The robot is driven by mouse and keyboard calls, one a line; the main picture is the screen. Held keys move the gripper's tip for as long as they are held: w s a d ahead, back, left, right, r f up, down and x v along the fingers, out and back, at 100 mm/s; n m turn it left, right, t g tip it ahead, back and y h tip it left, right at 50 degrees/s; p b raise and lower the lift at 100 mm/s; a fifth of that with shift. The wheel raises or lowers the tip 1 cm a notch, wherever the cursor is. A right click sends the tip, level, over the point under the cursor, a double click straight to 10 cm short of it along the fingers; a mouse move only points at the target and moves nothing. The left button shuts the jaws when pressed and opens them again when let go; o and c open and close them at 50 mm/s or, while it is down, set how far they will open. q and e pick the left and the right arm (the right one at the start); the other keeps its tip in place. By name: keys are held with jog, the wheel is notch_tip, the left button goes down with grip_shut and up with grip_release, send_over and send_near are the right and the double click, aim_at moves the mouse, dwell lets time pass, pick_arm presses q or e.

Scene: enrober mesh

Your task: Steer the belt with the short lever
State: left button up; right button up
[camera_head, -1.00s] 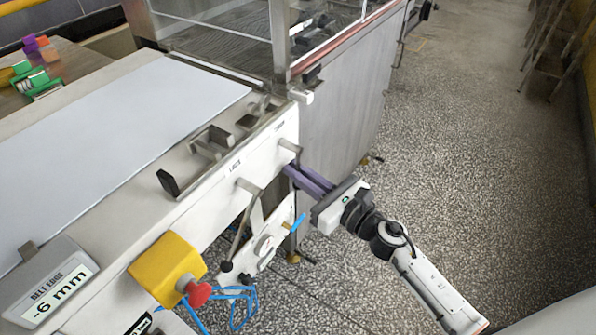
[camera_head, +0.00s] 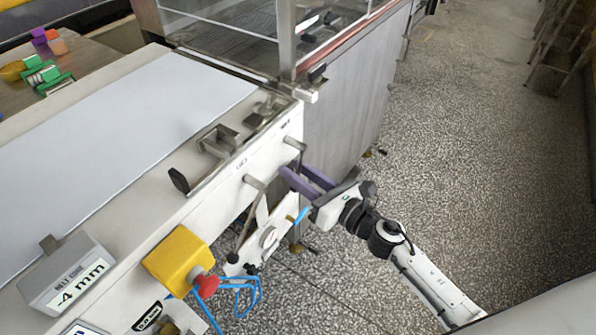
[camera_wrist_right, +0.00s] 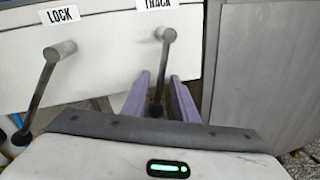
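The lever under the TRACK label (camera_wrist_right: 167,36) hangs down from its stub at the upper middle of the right wrist view. Its dark lower end lies between the two purple fingers of my right gripper (camera_wrist_right: 160,78). Gaps show between the lever and the fingers, so the gripper looks open around it. In the head view, the right gripper (camera_head: 294,170) is at the machine's side, just below the TRACK stub (camera_head: 294,143). The LOCK lever (camera_wrist_right: 45,82) hangs to the left, clear of the fingers. The pale belt (camera_head: 110,130) lies flat. The edge display (camera_head: 75,282) reads -4 mm. My left gripper is not in view.
A yellow box with a red stop button (camera_head: 180,262) sticks out of the machine's side, left of the levers. Blue tubing (camera_head: 245,292) hangs below it. A steel cabinet (camera_head: 345,105) stands right behind the levers.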

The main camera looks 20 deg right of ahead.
jog(key=b+v, duration=0.2)
jog(key=v, duration=0.8)
jog(key=shift+s, duration=0.15)
